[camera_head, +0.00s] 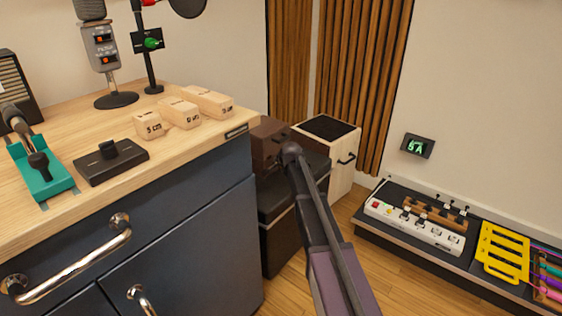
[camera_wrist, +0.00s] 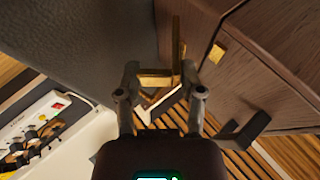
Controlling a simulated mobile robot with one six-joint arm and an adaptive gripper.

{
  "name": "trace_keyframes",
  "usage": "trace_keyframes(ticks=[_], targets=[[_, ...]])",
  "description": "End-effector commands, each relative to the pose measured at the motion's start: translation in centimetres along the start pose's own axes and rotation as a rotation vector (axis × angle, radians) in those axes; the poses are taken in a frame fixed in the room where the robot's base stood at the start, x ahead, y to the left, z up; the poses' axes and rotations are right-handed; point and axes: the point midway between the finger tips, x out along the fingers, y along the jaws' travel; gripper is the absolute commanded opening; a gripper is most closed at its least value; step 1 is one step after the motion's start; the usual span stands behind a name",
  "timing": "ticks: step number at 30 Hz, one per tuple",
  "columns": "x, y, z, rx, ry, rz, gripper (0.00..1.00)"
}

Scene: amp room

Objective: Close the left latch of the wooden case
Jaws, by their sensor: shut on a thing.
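The dark brown wooden case (camera_wrist: 275,50) fills the upper right of the wrist view. In the head view the case (camera_head: 266,140) is a small brown box beyond the counter's right end, partly covered by my arm. My gripper (camera_wrist: 160,76) is beside the case with its fingers closed around a brass latch (camera_wrist: 155,82). An upright brass strip stands by the right fingertip, at the case's edge. A small brass plate (camera_wrist: 217,53) sits on the case face to the right. In the head view my gripper's fingers are hidden behind my arm.
A grey surface (camera_wrist: 85,40) lies close left of the gripper in the wrist view. The counter (camera_head: 195,145) holds wooden blocks and stands left of my arm. A pale cabinet (camera_head: 341,172) stands behind the case. A low bench with a power strip (camera_head: 415,229) is at right.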

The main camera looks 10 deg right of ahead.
Motion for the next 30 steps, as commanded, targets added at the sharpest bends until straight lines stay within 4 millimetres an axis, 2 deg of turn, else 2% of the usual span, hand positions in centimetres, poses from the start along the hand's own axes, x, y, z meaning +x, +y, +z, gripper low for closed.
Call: trace_keyframes(ticks=[1,18,30], targets=[[-0.3,-0.8,-0.2,-0.016,-0.003,0.034,0.02],[-0.1,-3.0,-0.1,-0.179,-0.001,0.431,0.02],[-0.1,-3.3,0.0,-0.214,-0.003,0.52,0.02]])
